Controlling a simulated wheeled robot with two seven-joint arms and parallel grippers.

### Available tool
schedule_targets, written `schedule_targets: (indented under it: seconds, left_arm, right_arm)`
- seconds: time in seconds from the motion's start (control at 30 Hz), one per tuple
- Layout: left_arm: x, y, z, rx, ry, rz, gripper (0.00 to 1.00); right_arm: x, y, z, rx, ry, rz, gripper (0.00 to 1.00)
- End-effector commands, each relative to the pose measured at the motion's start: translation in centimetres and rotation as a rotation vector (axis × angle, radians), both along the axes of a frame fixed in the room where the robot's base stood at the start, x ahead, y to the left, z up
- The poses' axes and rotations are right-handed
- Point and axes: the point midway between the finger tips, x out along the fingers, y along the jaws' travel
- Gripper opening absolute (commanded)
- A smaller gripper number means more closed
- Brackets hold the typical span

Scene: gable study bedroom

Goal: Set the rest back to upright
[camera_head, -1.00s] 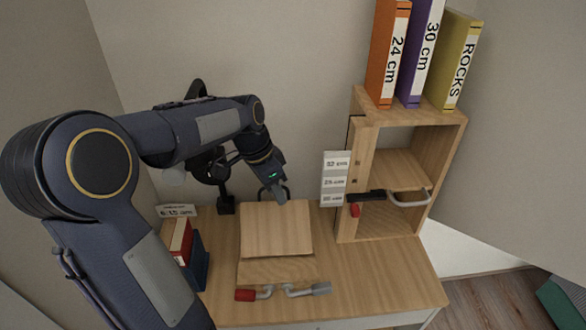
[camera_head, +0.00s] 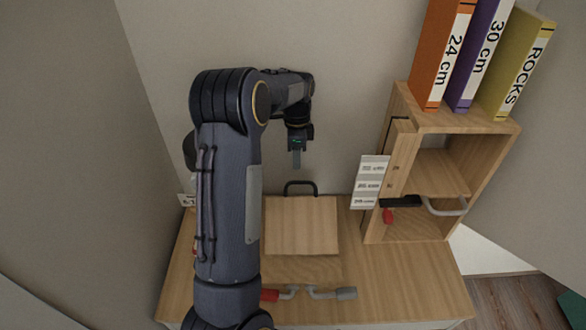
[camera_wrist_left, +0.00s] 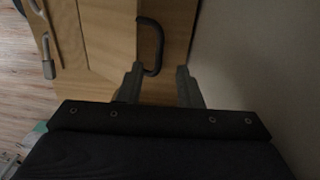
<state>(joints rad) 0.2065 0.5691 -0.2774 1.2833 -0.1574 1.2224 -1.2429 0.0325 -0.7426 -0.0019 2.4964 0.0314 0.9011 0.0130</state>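The rest is a pale wooden board (camera_head: 302,224) on the desk, with a black loop handle (camera_head: 300,187) at its far edge. The board looks laid back low over a wooden base (camera_head: 300,269); its exact tilt is hard to tell. My left gripper (camera_head: 297,164) points down just above and behind the black handle. In the left wrist view, the fingers (camera_wrist_left: 159,72) are spread apart, with the handle (camera_wrist_left: 152,45) just beyond the tips, nearer the left finger. Nothing is held. My right gripper is not in view.
A wooden shelf unit (camera_head: 405,165) with white labels (camera_head: 368,184) and binders on top stands on the right. A wall is close behind. The desk's front right is clear.

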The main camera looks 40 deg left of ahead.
Motion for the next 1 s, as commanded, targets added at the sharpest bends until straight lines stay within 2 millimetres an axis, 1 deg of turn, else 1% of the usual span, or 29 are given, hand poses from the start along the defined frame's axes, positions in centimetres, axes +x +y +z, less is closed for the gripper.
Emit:
schedule_targets:
  seconds: [0.17,0.4,0.53,0.67,0.9,0.97,1.0]
  left_arm:
    - [0.0,0.0,-1.8,0.002,0.008,-0.012,0.32]
    - [-0.3,-0.1,-5.6,0.001,0.009,-0.007,0.32]
    - [-0.3,-0.2,-7.1,0.002,0.007,-0.008,0.32]
    - [-0.3,-0.2,-7.8,0.002,0.006,-0.008,0.32]
    - [-0.3,-0.2,-7.9,0.002,0.004,-0.007,0.32]
    - [-0.3,-0.2,-7.9,0.002,0.004,-0.007,0.26]
    - [-0.3,-0.2,-7.9,0.002,0.004,-0.007,0.21]
  right_arm:
    - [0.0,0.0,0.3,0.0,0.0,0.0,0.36]
    - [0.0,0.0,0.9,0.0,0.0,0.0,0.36]
    - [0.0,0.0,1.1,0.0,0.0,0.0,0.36]
    - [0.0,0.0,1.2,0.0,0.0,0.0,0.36]
    - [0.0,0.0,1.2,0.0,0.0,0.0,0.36]
    - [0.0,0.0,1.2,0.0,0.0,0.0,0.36]
    - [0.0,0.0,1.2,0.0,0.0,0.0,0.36]
